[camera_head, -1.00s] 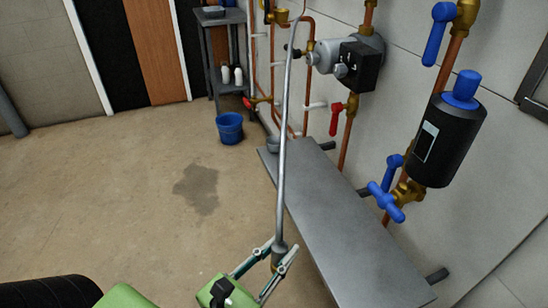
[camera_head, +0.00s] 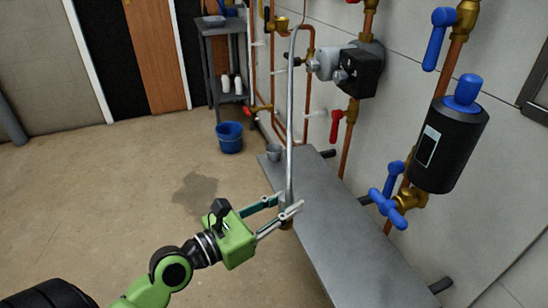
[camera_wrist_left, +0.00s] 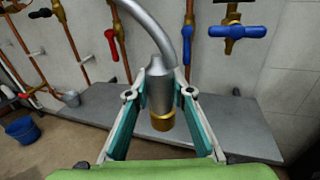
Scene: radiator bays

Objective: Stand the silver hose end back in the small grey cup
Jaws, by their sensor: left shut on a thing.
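The silver hose (camera_head: 290,110) hangs down from the pipework at the top of the head view. My left gripper (camera_head: 284,208) is shut on its lower end, the silver hose end (camera_wrist_left: 159,92), which has a brass tip (camera_wrist_left: 162,121) pointing down. In the wrist view the hose end sits between the two fingers. The small grey cup (camera_head: 273,152) stands at the far end of the grey shelf, beyond the gripper; it also shows in the wrist view (camera_wrist_left: 71,98), left of the fingers, apart from the hose end. My right gripper is not in view.
The grey shelf (camera_head: 345,240) runs along the wall and is bare between gripper and cup. Valves, including a red handle (camera_head: 336,125) and a blue handle (camera_head: 388,205), and a black cylinder (camera_head: 449,145) project over it. A blue bucket (camera_head: 229,138) stands on the floor.

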